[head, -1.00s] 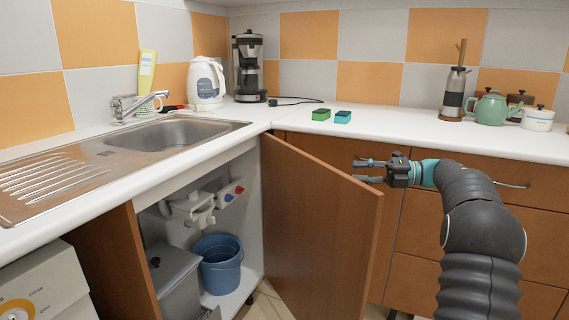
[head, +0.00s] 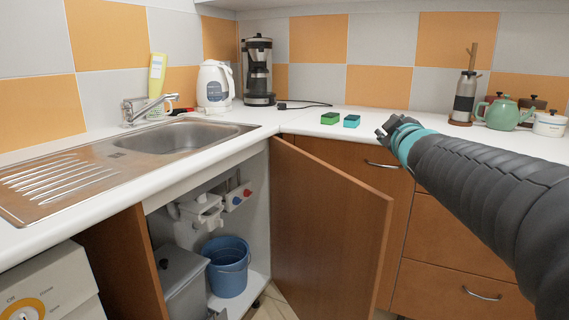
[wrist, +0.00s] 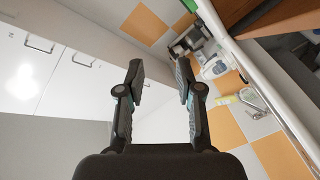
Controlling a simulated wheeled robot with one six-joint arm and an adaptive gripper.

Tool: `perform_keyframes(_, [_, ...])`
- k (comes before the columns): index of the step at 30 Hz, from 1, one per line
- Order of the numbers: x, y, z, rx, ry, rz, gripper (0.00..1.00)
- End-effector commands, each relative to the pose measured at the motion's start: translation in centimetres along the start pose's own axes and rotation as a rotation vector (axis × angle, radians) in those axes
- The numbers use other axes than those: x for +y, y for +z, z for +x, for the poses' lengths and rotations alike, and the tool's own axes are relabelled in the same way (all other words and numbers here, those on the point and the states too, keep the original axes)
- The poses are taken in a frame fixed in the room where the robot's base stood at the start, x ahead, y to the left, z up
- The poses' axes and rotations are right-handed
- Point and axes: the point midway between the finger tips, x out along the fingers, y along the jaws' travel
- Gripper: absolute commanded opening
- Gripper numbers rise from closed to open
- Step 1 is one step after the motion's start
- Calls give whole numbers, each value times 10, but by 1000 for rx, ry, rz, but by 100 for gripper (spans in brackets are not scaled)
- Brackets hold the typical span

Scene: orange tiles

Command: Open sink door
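The sink door (head: 330,225) is a brown wooden panel. It stands swung wide open, hinged on its left side near the corner, and the cabinet under the sink (head: 180,138) shows inside. My gripper (head: 384,130) is above and to the right of the door's top edge, near the counter edge, apart from the door. In the wrist view my gripper (wrist: 160,80) has its two fingers spread with nothing between them. The door's handle does not show in the head view.
Inside the cabinet are a blue bucket (head: 227,268), a grey bin (head: 182,285) and white pipes (head: 203,208). Drawers (head: 450,245) with metal handles are right of the door. Sponges (head: 330,118), a coffee maker (head: 258,72), a kettle (head: 215,85) and a green teapot (head: 503,114) stand on the counter.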

Motion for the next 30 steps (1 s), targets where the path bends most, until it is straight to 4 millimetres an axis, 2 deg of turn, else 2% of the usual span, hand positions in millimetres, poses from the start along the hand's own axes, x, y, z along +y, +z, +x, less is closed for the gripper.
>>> perform_keyframes(1, [-10, 11, -22, -68, -12, 60, 36])
perform_keyframes(5, [-49, 51, -78, -275, -74, 225, 36])
perform_keyframes(9, [-100, 91, -143, -483, -160, 393, 36])
perform_keyframes(12, [-140, 114, -190, -619, -234, 493, 36])
perform_keyframes(18, [-208, 144, -273, -839, -380, 640, 36])
perform_keyframes(21, [-230, 152, -301, -910, -435, 681, 36])
perform_keyframes(24, [-243, 154, -317, -950, -466, 703, 36])
perform_keyframes(30, [-248, 156, -323, -968, -479, 712, 36])
